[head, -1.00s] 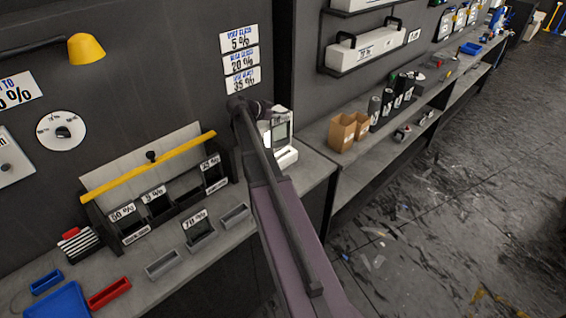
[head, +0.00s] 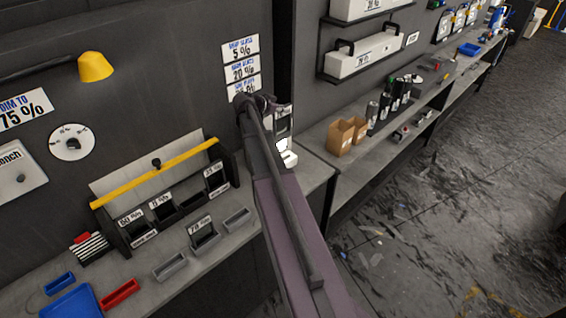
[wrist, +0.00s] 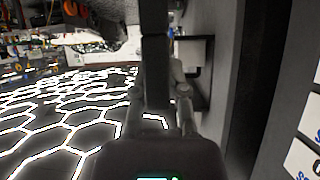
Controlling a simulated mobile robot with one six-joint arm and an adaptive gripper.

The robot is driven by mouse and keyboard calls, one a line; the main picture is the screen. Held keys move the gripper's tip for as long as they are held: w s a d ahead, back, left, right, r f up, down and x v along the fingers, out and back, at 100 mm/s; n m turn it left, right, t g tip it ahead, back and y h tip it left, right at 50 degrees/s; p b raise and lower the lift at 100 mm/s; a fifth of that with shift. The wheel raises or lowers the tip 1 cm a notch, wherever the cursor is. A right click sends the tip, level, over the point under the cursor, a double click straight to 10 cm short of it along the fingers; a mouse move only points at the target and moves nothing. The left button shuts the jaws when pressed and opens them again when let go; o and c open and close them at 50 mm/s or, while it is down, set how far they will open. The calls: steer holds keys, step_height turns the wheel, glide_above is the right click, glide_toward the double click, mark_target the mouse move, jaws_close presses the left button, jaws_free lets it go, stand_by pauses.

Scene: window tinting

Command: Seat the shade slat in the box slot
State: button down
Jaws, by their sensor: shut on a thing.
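The black box with slots (head: 227,172) stands on the bench at the left in the head view. It has several compartments with white percentage labels and a yellow bar above them. My gripper (wrist: 165,110) shows in the wrist view, its fingers closed on a dark, narrow upright piece, which looks like the shade slat (wrist: 155,65) seen nearly edge-on. In the head view my arm hides most of the gripper and the slat; the arm's end is near the wall, to the right of the box and apart from it.
Small grey trays (head: 170,267) lie in front of the box, one holding a labelled dark piece. Red (head: 119,293) and blue (head: 66,302) trays lie at the front left. A white device (head: 288,159) stands behind my arm.

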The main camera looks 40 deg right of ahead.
mark_target(279, 141)
steer(key=shift+r+n+t+p, duration=0.3)
steer(key=shift+r+p, duration=0.4)
steer(key=shift+r, duration=0.45)
steer(key=shift+f, duration=0.15)
step_height(279, 141, down, 13)
steer(key=b, duration=1.3)
steer(key=shift+f+b, duration=0.15)
steer(key=shift+b, duration=0.2)
step_height(279, 141, down, 4)
steer(key=b, duration=0.4)
steer(key=shift+f, duration=0.25)
steer(key=shift+f+b, duration=0.15)
steer(key=shift+b, duration=0.25)
steer(key=c, duration=0.7)
jaws_free()
steer(key=shift+o, duration=0.2)
